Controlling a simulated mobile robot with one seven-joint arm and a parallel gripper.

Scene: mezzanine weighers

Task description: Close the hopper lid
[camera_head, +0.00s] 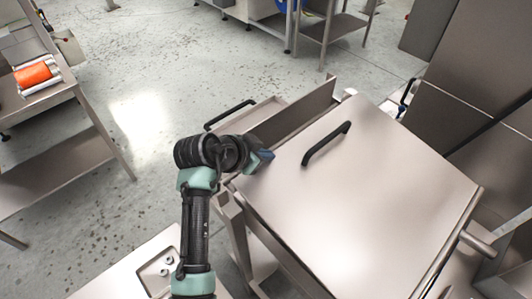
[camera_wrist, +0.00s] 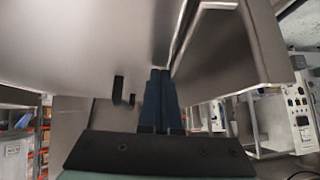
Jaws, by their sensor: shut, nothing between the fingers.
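The hopper lid (camera_head: 370,200) is a broad brushed-metal panel with a black bar handle (camera_head: 326,143) near its far left edge. I cannot tell for sure from this angle whether it lies flat on its rim. My gripper (camera_head: 264,157) is at the lid's left edge, below and left of the handle. Its dark blue fingers are shut together and empty. In the wrist view the fingertips (camera_wrist: 160,78) reach up beside a large metal surface (camera_wrist: 80,40) and a folded metal edge (camera_wrist: 180,35). Whether they touch the metal is unclear.
Behind the gripper, a narrow metal tray or cover with a black handle (camera_head: 229,114) adjoins an upright metal plate (camera_head: 300,108). Tall metal cabinets (camera_head: 470,60) stand at right. A bench (camera_head: 60,90) with an orange item (camera_head: 33,74) is at left. Open floor (camera_head: 150,70) lies between.

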